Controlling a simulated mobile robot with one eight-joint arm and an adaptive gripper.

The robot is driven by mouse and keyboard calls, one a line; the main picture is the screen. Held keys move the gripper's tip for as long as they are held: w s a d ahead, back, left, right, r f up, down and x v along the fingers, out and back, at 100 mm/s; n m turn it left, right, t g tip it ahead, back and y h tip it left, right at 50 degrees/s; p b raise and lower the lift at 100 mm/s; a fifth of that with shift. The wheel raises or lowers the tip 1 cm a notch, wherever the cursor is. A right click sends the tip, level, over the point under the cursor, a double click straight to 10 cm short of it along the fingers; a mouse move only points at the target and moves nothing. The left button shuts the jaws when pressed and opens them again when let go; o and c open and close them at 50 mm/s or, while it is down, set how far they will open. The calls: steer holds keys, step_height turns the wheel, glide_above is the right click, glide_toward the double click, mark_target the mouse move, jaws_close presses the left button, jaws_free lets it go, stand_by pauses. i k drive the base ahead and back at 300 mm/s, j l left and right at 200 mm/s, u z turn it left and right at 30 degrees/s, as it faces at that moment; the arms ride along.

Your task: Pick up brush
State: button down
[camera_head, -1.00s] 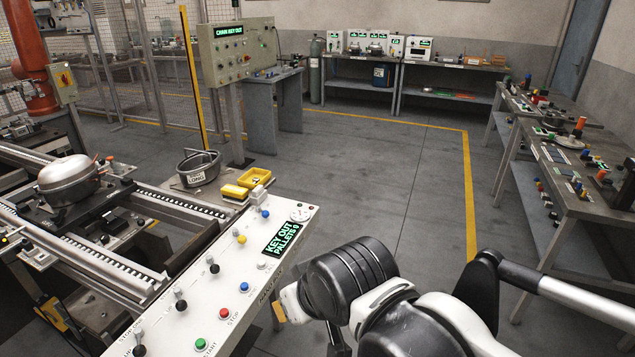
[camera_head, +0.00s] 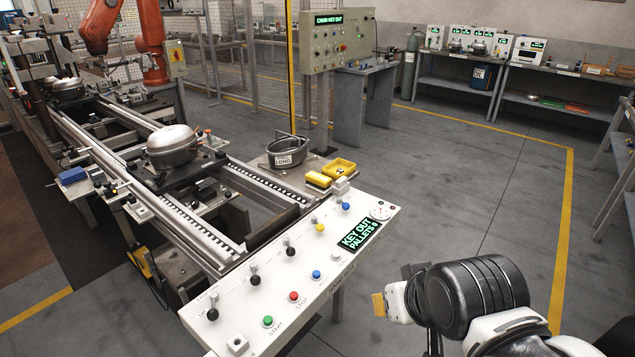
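I cannot make out a brush anywhere in the camera_head view. A small blue block (camera_head: 73,176) lies on the left edge of the conveyor frame, too small to identify. Part of my arm, with a black ribbed joint and white links, shows at the lower right. The fingers of my gripper do not show, so I cannot see whether it holds anything.
A white control panel (camera_head: 240,313) stands in front, beside the conveyor (camera_head: 190,235) carrying a metal compressor shell (camera_head: 172,147). A pot marked LONG (camera_head: 288,155) and yellow bins (camera_head: 339,167) are behind the panel. A workbench (camera_head: 557,72) stands at the back right. Open floor lies between.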

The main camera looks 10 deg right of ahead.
mark_target(319, 181)
steer(key=i+l+u, duration=0.35)
steer(key=i, duration=0.25)
steer(key=i+l+u, duration=0.35)
steer(key=i+l, duration=0.15)
steer(key=l, duration=0.2)
steer(key=i+l+u, duration=0.3)
steer(key=i+l, duration=0.15)
steer(key=l, duration=0.25)
